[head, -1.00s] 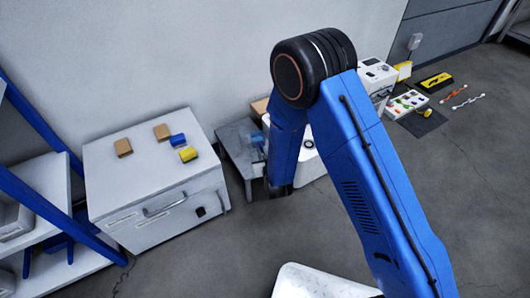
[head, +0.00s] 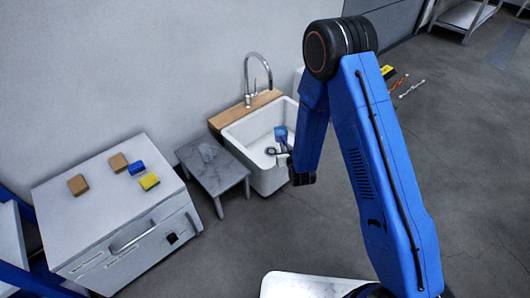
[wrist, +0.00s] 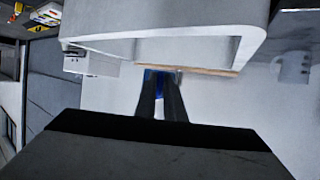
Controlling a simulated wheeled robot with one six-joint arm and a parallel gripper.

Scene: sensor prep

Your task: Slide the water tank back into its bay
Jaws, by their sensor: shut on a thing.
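My gripper (head: 284,152) is shut on the small translucent blue water tank (head: 281,133), which appears over the white sink in the head view. In the wrist view my dark fingers (wrist: 160,98) point away from the camera, and a little of the blue tank (wrist: 154,78) shows at their tips. The rest of the tank is hidden behind the fingers. I cannot make out the tank's bay in either current view.
The white sink (head: 236,133) has a wooden ledge (head: 228,116) and a tall tap (head: 268,68). A low grey table (head: 212,174) stands left of it. Further left, a white cabinet (head: 110,190) carries several sponges and blocks. Open floor (head: 270,235) lies in front.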

